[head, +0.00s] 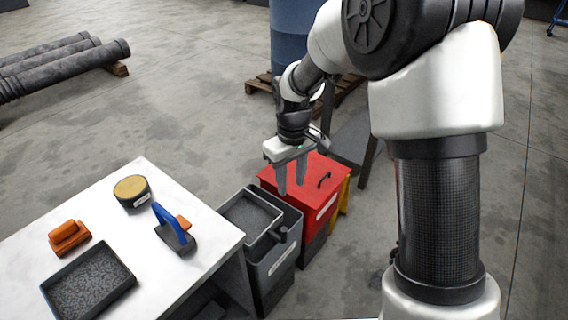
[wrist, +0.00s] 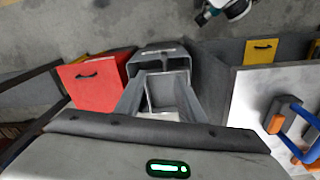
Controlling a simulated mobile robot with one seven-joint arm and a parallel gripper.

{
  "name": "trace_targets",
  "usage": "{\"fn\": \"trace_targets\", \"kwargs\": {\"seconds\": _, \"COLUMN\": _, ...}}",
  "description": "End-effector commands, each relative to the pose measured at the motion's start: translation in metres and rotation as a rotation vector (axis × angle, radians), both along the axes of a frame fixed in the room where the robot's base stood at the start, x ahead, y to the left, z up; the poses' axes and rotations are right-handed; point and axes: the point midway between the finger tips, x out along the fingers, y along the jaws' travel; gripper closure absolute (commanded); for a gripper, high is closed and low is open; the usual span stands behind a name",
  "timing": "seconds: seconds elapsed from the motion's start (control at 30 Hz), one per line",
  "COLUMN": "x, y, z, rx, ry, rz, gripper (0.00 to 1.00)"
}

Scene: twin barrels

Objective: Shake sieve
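A square grey pan (head: 250,216) with a short dark handle (head: 281,234) rests on top of the tall grey bin (head: 277,266); it looks like the sieve. Its inside looks dark grey, and I cannot tell whether it holds anything. My gripper (head: 292,186) hangs above and behind the bins, pointing down, with its two fingers apart and nothing between them. In the wrist view, the fingers (wrist: 160,98) frame the pan (wrist: 170,92) below, without visible contact. The pan's handle is not clear in that view.
The red lidded bin (head: 297,187) stands beside the grey bin. The white table (head: 140,245) on the left holds a black tray (head: 128,283) of grey grains, an orange block (head: 68,238), a round tin (head: 131,190) and a blue-handled tool (head: 175,230). A blue barrel (head: 290,35) stands behind.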

Motion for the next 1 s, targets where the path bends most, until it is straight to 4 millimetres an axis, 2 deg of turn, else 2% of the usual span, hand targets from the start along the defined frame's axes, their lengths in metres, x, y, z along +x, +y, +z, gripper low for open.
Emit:
{"fn": "trace_targets", "kwargs": {"seconds": 0.03, "x": 0.003, "y": 0.007, "z": -0.029, "rx": -0.004, "ry": 0.023, "rz": 0.025, "gripper": 0.64}}
{"fn": "trace_targets", "kwargs": {"seconds": 0.1, "x": 0.006, "y": 0.014, "z": -0.049, "rx": -0.005, "ry": 0.04, "rz": 0.051, "gripper": 0.64}}
{"fn": "trace_targets", "kwargs": {"seconds": 0.47, "x": 0.008, "y": 0.02, "z": -0.101, "rx": -0.008, "ry": 0.059, "rz": 0.075, "gripper": 0.64}}
{"fn": "trace_targets", "kwargs": {"seconds": 0.8, "x": 0.008, "y": 0.019, "z": -0.176, "rx": -0.008, "ry": 0.059, "rz": 0.074, "gripper": 0.64}}
{"fn": "trace_targets", "kwargs": {"seconds": 1.0, "x": 0.008, "y": 0.02, "z": -0.214, "rx": -0.008, "ry": 0.057, "rz": 0.074, "gripper": 0.64}}
